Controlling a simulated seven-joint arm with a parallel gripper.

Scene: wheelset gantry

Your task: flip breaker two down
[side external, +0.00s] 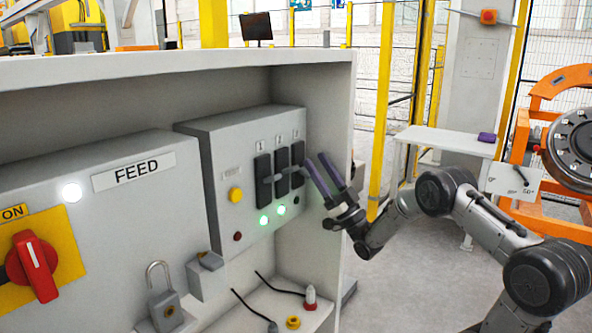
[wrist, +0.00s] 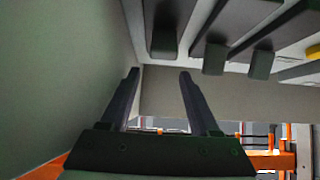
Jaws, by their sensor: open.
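The breaker panel (side external: 225,155) stands inside a grey cabinet, with three dark breakers marked 1, 2 and 3. Breaker two (side external: 282,172) is the middle one, with breaker one (side external: 263,183) on its left and breaker three (side external: 298,155) on its right. Green lights glow below breakers one and two; the spot below three is dark. My gripper (side external: 314,160) is open and empty, just right of breaker three. In the wrist view, dark levers (wrist: 214,57) hang at the top, beyond the fingertips (wrist: 158,72). I cannot tell whether the fingers touch anything.
The cabinet's right wall (wrist: 60,70) is close beside my fingers. A yellow button (side external: 235,195) sits on the panel's left. The FEED box (side external: 140,235) has a red rotary switch (side external: 35,265). A padlock (side external: 165,305) and cables are below. A white table (side external: 445,142) stands behind.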

